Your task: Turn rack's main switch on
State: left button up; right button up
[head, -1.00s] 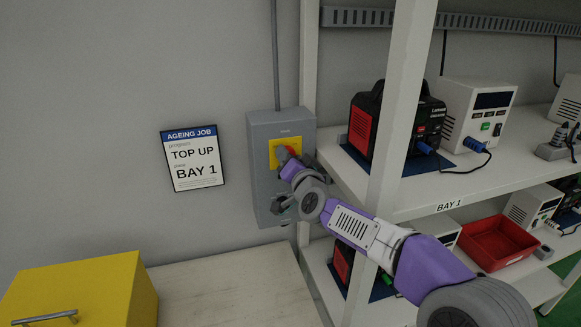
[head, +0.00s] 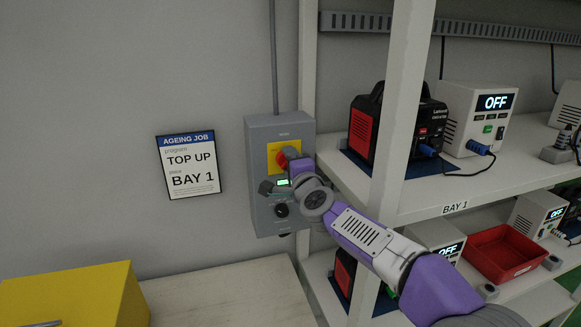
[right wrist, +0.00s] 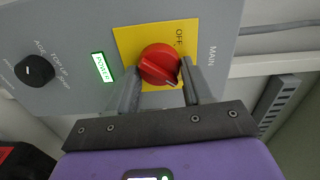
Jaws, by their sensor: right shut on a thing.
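The grey switch box (head: 262,215) hangs on the wall left of the rack. Its red rotary main switch (head: 283,158) sits on a yellow plate; it also shows in the right wrist view (right wrist: 160,62), beside the words MAIN and OFF. My right gripper (right wrist: 160,73) is shut on the red switch, one finger on each side of it. In the head view the gripper (head: 290,165) partly hides the box. A green POWER display (right wrist: 103,67) is lit. A black program selector (right wrist: 34,70) sits beyond it. My left gripper is not in view.
The rack's upright (head: 402,95) stands close to my right arm. White units, one with a lit OFF display (head: 495,102), and a black-and-red power station (head: 392,130) stand on the shelves. A red tray (head: 500,253) is lower. A yellow box (head: 75,295) sits at lower left.

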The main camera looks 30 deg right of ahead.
jog(key=shift+m, duration=0.6)
jog(key=o, duration=1)
jog(key=shift+v, duration=3.8)
